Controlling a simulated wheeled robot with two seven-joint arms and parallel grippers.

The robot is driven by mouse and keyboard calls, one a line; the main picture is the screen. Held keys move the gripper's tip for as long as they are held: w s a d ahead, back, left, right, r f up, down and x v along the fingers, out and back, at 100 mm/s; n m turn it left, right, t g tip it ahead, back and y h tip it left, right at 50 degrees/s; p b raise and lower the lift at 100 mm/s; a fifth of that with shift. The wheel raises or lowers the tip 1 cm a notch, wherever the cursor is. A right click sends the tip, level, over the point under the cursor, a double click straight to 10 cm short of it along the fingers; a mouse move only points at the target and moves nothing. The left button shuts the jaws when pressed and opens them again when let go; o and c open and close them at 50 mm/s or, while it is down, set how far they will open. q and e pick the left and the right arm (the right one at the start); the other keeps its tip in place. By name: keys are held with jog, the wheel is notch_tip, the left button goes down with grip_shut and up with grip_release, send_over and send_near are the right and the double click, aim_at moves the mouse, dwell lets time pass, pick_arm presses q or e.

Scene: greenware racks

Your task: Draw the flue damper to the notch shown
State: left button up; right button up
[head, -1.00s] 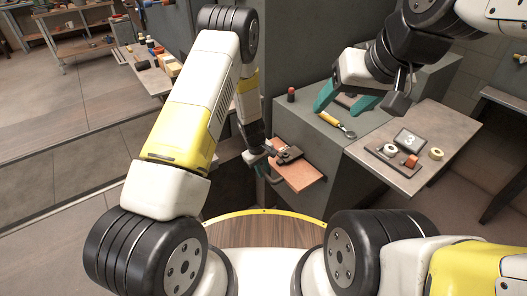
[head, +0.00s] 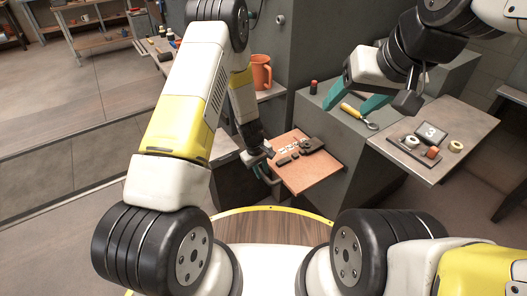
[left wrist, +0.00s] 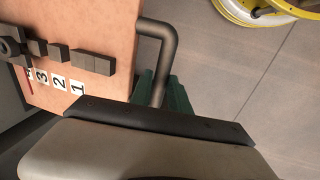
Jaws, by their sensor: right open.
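The flue damper (head: 312,177) is a terracotta-coloured plate sticking out of the grey flue housing. In the left wrist view its plate (left wrist: 105,25) carries a row of dark blocks (left wrist: 75,57) and white labels reading 1, 2 and 3, with another partly hidden beside a red mark. My left gripper (left wrist: 162,95) has its teal fingers on both sides of the damper's bent dark handle (left wrist: 165,45), shut on it. A card (head: 431,132) on the side shelf shows 3. My right gripper (head: 350,103) is open and empty above the housing top.
A yellow-handled tool (head: 357,114) lies on the housing under my right gripper, with a dark red-topped jar (head: 313,87) nearby. The side shelf (head: 425,173) holds tape rolls and small items. An orange mug (head: 261,72) stands behind my left arm.

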pick_arm(q)
jog(key=shift+o, duration=1.4)
jog(key=shift+r, duration=0.1)
notch_tip(320, 180, up, 8)
jog(key=a, duration=0.1)
jog(key=shift+s+f, duration=0.25)
jog(key=shift+s, duration=0.15)
